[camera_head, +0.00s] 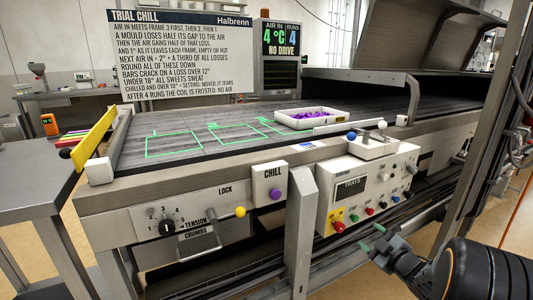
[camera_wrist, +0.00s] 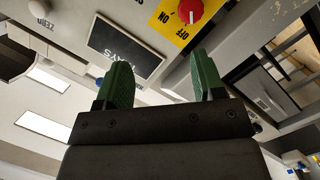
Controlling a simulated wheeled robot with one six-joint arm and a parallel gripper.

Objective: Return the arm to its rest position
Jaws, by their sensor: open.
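My gripper (camera_head: 372,239) is at the lower right in the head view, in front of the machine's control panel. Its two green fingertips also show in the wrist view (camera_wrist: 160,84), apart with nothing between them. In the head view my arm reaches in from the lower right. In the wrist view the red knob (camera_wrist: 188,11) on its yellow on/off plate is just beyond the fingers, with a clear gap to them. The same red knob shows in the head view (camera_head: 338,227), left of the gripper.
The panel carries a dark TRAYS display (camera_head: 351,187) and several small knobs. A grey upright post (camera_head: 302,230) stands left of it. A white tray (camera_head: 308,126) with purple pieces sits on the belt. A metal frame (camera_head: 478,130) rises at the right, near my arm.

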